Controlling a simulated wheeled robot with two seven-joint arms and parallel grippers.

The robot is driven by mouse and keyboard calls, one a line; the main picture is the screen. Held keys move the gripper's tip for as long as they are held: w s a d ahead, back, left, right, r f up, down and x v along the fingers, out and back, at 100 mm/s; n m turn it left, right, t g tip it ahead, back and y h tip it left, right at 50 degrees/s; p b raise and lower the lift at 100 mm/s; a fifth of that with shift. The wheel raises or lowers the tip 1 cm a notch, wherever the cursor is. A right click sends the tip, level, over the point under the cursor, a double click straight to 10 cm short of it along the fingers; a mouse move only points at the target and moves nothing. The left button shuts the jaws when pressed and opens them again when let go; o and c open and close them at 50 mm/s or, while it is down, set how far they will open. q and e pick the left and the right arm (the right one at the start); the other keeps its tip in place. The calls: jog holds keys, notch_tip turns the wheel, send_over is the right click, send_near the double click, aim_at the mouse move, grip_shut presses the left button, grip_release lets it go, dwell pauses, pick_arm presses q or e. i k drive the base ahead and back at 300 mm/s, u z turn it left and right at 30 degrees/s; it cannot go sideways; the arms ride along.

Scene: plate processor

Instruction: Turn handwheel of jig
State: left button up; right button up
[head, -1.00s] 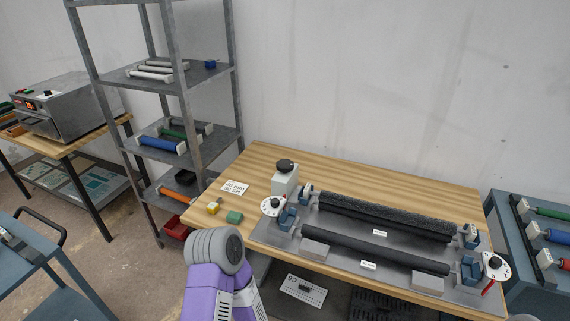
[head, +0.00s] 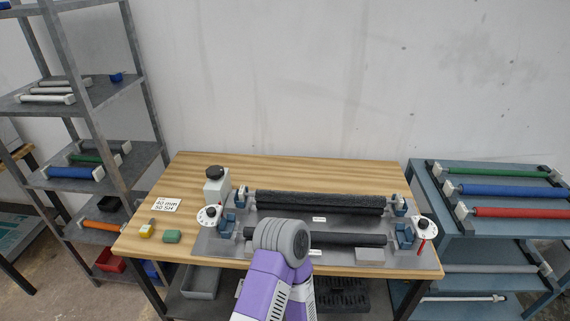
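The jig is a grey base plate (head: 205,241) on the wooden table, carrying two dark rollers, a rough rear one (head: 320,202) and a smoother front one (head: 345,240). A white dial-like handwheel (head: 209,216) with a dark hub stands at its left end. Another white wheel (head: 425,229) with a dark hub and a red handle (head: 421,247) is at its right end. A purple and grey arm link of mine rises at bottom centre and hides part of the front roller. Neither gripper shows in the head view.
A white bottle with a black cap (head: 216,186), a label card (head: 166,205), and yellow (head: 147,231) and green (head: 172,236) blocks are on the wooden table (head: 290,167). A grey shelf (head: 100,178) stands left, a blue roller rack (head: 437,190) right.

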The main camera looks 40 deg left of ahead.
aim_at(216, 172)
jog(key=z, duration=0.75)
jog(key=k, duration=0.8)
jog(key=u, duration=1.15)
